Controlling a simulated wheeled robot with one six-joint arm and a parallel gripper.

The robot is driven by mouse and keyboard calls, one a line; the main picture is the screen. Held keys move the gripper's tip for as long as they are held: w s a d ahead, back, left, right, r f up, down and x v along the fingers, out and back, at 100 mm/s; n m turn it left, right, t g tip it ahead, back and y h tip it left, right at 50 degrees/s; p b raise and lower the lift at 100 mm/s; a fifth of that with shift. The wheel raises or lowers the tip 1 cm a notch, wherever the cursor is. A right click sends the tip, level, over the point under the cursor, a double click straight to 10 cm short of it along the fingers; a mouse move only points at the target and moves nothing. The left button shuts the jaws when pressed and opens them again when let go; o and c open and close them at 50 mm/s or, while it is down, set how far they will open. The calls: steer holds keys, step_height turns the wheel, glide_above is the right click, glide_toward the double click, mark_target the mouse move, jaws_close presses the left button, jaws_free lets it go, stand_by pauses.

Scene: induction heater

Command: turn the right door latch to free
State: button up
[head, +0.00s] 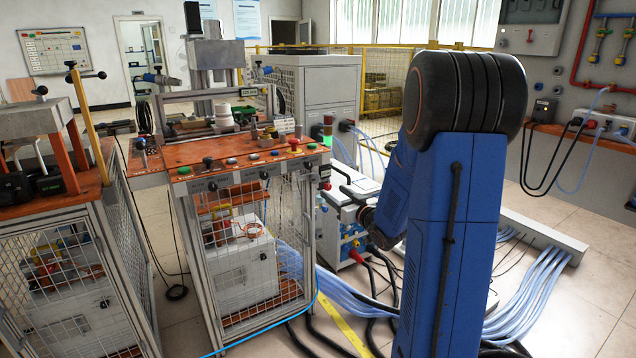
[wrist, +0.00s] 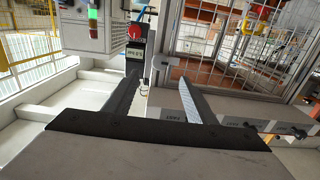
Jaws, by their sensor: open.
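The induction heater bench (head: 245,155) has an orange top, a row of buttons and a mesh door (head: 243,265) below. The mesh door also shows at the upper right of the wrist view (wrist: 240,55). My gripper (head: 337,177) is beside the bench's right front post, below the red stop button (head: 325,171). In the wrist view my gripper (wrist: 158,85) has its two dark fingers spread with nothing between them. A small pale fitting (wrist: 160,62) on the post lies ahead between the fingertips. I cannot tell whether it is the right latch, nor how it is turned.
A white cabinet (head: 316,95) stands behind the bench at the right, with a smaller white unit (head: 350,225) near my arm. Pale hoses (head: 355,290) and black cables run over the floor. Another mesh-sided bench (head: 60,250) stands at the left.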

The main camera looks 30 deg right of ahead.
mark_target(316, 179)
steer(key=w, duration=1.2)
steer(key=shift+w+a, duration=0.1)
steer(key=shift+a, duration=0.1)
steer(key=shift+c, duration=0.6)
steer(key=c, duration=0.9)
